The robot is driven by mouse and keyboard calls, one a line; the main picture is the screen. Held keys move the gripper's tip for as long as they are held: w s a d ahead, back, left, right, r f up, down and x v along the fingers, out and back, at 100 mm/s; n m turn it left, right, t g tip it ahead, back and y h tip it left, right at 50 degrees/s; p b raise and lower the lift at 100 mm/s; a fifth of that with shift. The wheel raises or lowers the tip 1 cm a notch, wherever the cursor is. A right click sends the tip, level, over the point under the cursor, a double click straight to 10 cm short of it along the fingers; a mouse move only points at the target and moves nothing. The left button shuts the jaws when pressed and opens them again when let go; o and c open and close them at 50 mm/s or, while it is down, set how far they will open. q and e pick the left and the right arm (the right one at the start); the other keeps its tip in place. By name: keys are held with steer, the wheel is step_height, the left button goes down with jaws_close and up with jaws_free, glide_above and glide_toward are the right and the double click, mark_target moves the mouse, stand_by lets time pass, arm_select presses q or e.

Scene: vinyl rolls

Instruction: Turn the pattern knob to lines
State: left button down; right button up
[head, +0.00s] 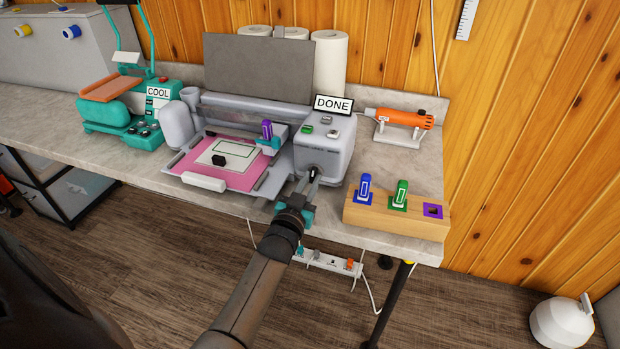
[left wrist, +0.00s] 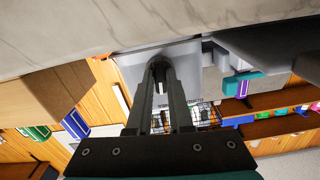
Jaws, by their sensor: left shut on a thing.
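The grey cutting machine (head: 322,143) stands on the bench with a DONE sign (head: 333,104) on top. Its pattern knob (head: 316,170) is on the front face of the right-hand housing, mostly hidden by my left gripper (head: 313,177). In the left wrist view the two dark fingers of my left gripper (left wrist: 160,78) close together at the machine's face, shut on the knob. The knob's setting and any marks around it cannot be read. My right gripper is not in view.
A pink mat (head: 240,180) with a white sheet lies in front of the machine. A wooden block (head: 414,222) at the right holds a blue and a green tool. A purple tool (head: 267,129) sits in the machine's carriage. A teal heat press (head: 112,117) stands left.

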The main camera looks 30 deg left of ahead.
arm_select(q)
steer(key=shift+n, duration=0.6)
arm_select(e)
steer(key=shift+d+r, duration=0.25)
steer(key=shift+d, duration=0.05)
arm_select(q)
steer(key=c, duration=0.8)
jaws_free()
steer(key=shift+s, duration=0.1)
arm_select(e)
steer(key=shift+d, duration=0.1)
arm_select(q)
steer(key=p+v, duration=0.3)
steer(key=v, duration=1.2)
steer(key=shift+s, duration=0.1)
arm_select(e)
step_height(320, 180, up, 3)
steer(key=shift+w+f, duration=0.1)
arm_select(q)
steer(key=shift+f, duration=0.1)
